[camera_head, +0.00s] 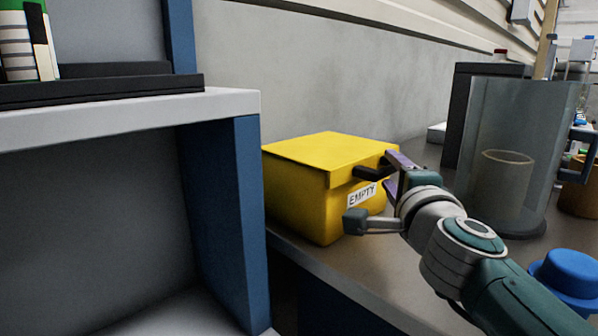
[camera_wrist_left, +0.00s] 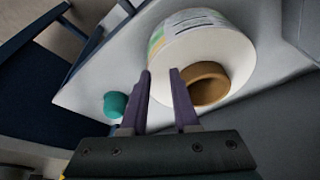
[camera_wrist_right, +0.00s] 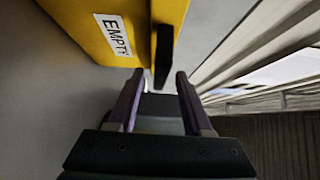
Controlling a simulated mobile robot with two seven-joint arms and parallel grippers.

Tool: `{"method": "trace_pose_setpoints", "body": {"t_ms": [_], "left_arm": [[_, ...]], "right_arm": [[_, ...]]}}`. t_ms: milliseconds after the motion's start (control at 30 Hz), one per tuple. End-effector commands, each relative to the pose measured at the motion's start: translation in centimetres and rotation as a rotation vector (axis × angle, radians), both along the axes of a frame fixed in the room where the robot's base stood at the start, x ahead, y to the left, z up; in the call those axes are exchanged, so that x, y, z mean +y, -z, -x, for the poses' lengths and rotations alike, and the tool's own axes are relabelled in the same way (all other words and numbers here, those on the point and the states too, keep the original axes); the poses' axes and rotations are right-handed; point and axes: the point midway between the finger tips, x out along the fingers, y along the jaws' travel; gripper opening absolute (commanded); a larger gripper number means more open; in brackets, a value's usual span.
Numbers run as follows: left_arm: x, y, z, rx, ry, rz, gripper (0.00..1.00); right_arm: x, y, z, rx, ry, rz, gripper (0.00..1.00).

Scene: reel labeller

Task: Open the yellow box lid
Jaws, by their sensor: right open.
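The yellow box (camera_head: 295,199) stands on the counter with its lid (camera_head: 330,148) down and an EMPTY label on its front. A black handle (camera_head: 369,173) sticks out from the lid's front edge. My right gripper (camera_head: 388,172) is open at the box's front, close to the handle. In the right wrist view, the handle (camera_wrist_right: 163,50) lies just ahead of the gap between the fingertips (camera_wrist_right: 158,78); I cannot tell if they touch it. My left gripper (camera_wrist_left: 160,74) is open, away from the box, by a large label reel.
The label reel (camera_wrist_left: 200,50) has a brown core, with a teal round object (camera_wrist_left: 115,104) near it. A clear pitcher (camera_head: 515,150) and a blue round object (camera_head: 568,272) stand right of the box. A shelf unit (camera_head: 250,215) rises close on its left.

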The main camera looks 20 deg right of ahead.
Motion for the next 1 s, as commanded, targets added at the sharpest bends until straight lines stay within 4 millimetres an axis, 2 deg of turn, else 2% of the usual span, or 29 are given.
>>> {"method": "trace_pose_setpoints", "body": {"t_ms": [167, 600, 1000], "left_arm": [[0.01, -0.03, -0.02, -0.001, 0.000, 0.000, 0.29], [0.01, -0.04, -0.07, -0.002, 0.000, 0.000, 0.29], [0.01, -0.05, -0.08, -0.002, 0.000, -0.001, 0.29]], "right_arm": [[0.01, -0.01, 0.02, 0.000, 0.000, 0.000, 0.49], [0.05, 0.00, 0.03, 0.000, -0.001, 0.000, 0.00], [0.05, 0.02, 0.04, 0.000, -0.001, 0.000, 0.00]]}}
